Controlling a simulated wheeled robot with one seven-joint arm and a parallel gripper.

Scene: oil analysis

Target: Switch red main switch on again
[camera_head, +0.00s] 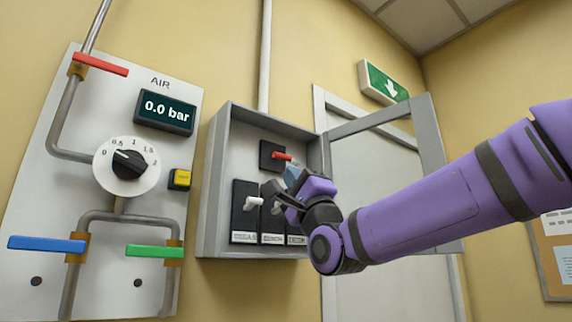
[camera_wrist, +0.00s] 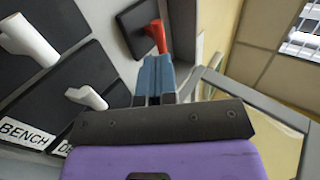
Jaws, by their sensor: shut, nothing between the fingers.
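The red main switch (camera_head: 282,157) is a small red lever on a black square plate at the top of the open grey switch box (camera_head: 212,190). In the head view the lever points to the right. In the wrist view the red lever (camera_wrist: 157,36) stands just beyond my fingertips. My gripper (camera_head: 292,176) is shut and empty, with its blue-grey fingertips right beside and slightly below the lever. In the wrist view the shut fingers (camera_wrist: 155,72) appear to touch or nearly touch the lever; I cannot tell which. My gripper hides part of the lower switches.
White-lever switches (camera_head: 253,203) with labels sit below the red one. The box's grey-framed door (camera_head: 432,130) stands open at the right, near my arm. An air panel (camera_head: 190,100) with coloured valve handles and a 0.0 bar display is at the left.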

